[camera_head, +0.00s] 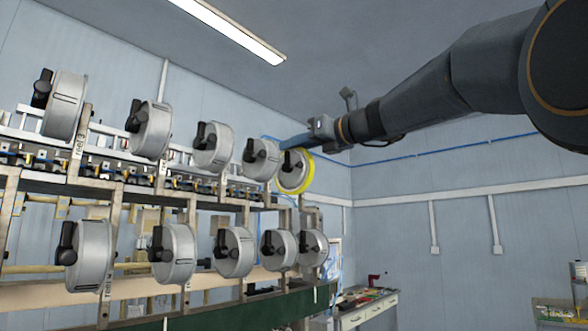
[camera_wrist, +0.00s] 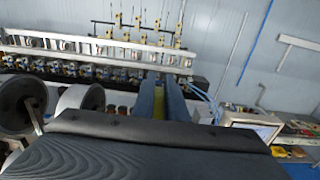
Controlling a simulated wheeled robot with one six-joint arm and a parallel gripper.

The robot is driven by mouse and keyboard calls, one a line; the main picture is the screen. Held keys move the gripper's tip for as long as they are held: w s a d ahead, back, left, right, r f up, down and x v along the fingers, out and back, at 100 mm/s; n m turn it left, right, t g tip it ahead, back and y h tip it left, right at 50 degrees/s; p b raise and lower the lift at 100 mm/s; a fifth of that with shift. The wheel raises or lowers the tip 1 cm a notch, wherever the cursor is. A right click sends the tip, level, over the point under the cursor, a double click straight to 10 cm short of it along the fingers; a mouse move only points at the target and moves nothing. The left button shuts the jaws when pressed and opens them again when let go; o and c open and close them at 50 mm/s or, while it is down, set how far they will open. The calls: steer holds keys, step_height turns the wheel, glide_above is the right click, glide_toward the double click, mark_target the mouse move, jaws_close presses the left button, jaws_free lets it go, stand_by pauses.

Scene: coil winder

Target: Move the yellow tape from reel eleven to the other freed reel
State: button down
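The yellow tape (camera_head: 309,174) is a ring around the rim of the far grey reel (camera_head: 292,171), the rightmost in the upper row. My gripper (camera_head: 292,142) reaches in from the right, its blue fingers at the top of that reel, touching or very close to the tape. In the wrist view my gripper (camera_wrist: 162,80) shows two blue fingers with a narrow gap, and the yellow tape (camera_wrist: 159,104) shows between them. Whether the fingers press on it cannot be told. The reel itself is mostly hidden there by my wrist.
Several grey reels with black handles stand in two rows on the winder frame, such as the lower right reel (camera_head: 313,248). A workbench (camera_head: 365,311) with tools stands beyond the frame. The space right of the reels, before the blue wall, is open.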

steer(key=shift+s+a, duration=0.2)
steer(key=shift+s, duration=0.1)
stand_by(0.8)
steer(key=c, duration=2.1)
jaws_free()
steer(key=shift+f, duration=0.15)
jaws_close()
steer(key=shift+r+p, duration=0.2)
steer(key=shift+p, duration=0.25)
steer(key=shift+s+a, duration=0.1)
steer(key=shift+s, duration=0.05)
